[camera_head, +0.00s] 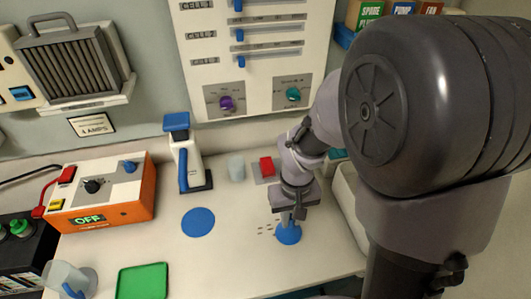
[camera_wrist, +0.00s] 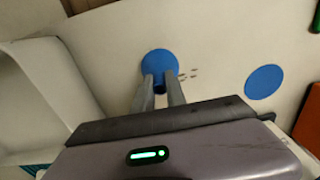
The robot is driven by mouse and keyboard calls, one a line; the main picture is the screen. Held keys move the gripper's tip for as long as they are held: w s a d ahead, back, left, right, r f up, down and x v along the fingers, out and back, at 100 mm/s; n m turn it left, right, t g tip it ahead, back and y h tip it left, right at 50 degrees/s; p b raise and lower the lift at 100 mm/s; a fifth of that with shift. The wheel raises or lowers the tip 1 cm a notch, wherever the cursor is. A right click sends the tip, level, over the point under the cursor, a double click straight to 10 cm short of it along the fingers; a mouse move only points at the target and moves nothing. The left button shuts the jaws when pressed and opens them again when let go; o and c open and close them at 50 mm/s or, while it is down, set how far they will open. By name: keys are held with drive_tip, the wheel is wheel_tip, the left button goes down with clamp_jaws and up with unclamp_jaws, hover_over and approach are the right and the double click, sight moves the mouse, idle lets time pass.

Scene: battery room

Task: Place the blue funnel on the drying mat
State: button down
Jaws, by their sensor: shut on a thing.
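The blue funnel (camera_head: 289,235) is directly below my gripper (camera_head: 297,212), at the right part of the white bench. In the wrist view the blue funnel (camera_wrist: 160,63) shows as a round blue shape at the ends of the two fingers (camera_wrist: 160,88). My gripper is shut on it; the fingers hide part of the funnel. I cannot tell whether it touches the bench. A flat, round blue mat (camera_head: 198,222), likely the drying mat, lies empty to the left of the funnel. In the wrist view this mat (camera_wrist: 264,82) is to the right.
A blue-and-white device (camera_head: 185,155) stands behind the mat, with a clear cup (camera_head: 236,168) and a red block (camera_head: 267,167) nearby. A green tray (camera_head: 142,281), a clear jug (camera_head: 70,277) and an orange box (camera_head: 103,198) are at left. Bench between funnel and mat is clear except small dark marks.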

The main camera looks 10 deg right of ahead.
drive_tip(key=shift+w+a+f, duration=0.1)
drive_tip(key=shift+w+a, duration=0.1)
drive_tip(key=shift+w, duration=0.4)
drive_tip(key=shift+w+a+f, duration=0.1)
drive_tip(key=shift+w+a, duration=0.1)
drive_tip(key=shift+w, duration=0.35)
drive_tip(key=f+b, duration=0.1)
drive_tip(key=f, duration=0.1)
drive_tip(key=f+b, duration=0.1)
drive_tip(key=shift+w+a+f, duration=0.1)
drive_tip(key=shift+w+f, duration=0.1)
drive_tip(key=shift+f, duration=0.2)
drive_tip(key=shift+r, duration=0.2)
drive_tip(key=shift+f, duration=0.15)
drive_tip(key=c, duration=1.4)
unclamp_jaws()
drive_tip(key=shift+o, duration=0.2)
